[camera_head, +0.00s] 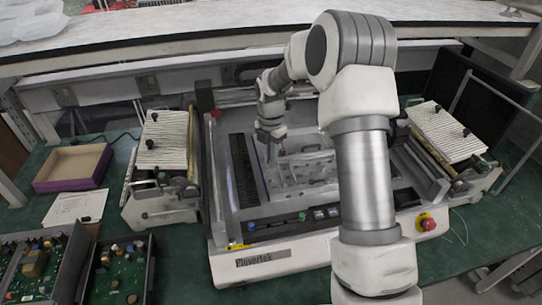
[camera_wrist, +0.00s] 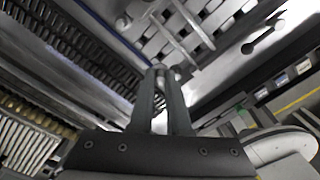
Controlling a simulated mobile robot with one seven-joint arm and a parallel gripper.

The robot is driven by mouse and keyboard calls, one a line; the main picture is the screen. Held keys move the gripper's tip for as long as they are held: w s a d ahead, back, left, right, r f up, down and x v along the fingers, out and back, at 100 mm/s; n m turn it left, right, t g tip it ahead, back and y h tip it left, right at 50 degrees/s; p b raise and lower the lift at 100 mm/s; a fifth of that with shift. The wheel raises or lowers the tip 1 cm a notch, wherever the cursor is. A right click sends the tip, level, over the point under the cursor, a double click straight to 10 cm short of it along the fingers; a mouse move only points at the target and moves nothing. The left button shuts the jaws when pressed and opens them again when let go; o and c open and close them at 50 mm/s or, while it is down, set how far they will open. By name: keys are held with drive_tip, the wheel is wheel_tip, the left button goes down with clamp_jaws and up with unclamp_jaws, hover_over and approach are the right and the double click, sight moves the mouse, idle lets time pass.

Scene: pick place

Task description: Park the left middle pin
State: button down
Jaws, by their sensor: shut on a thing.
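My gripper (camera_wrist: 163,78) shows in the wrist view with its two dark fingers close together. They are shut on a small light grey pin (camera_wrist: 158,68), of which only the end shows between the tips. In the head view my gripper (camera_head: 272,152) points down over the left part of the machine's grey fixture (camera_head: 300,170). The pin is too small to make out there. A small round knob (camera_wrist: 122,22) shows at upper left.
The machine (camera_head: 290,262) has a red stop button (camera_head: 427,223) at its front right. Ribbed-top units stand left (camera_head: 163,140) and right (camera_head: 443,130) of it. A shelf (camera_head: 200,38) crosses behind.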

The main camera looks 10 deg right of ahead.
drive_tip(key=shift+f+b, duration=1.65)
drive_tip(key=shift+f, duration=1.2)
drive_tip(key=shift+f, duration=0.1)
drive_tip(key=c, duration=0.8)
unclamp_jaws()
drive_tip(key=c, duration=0.4)
drive_tip(key=shift+o, duration=0.2)
drive_tip(key=shift+r+p, duration=2.6)
drive_tip(key=shift+r, duration=0.95)
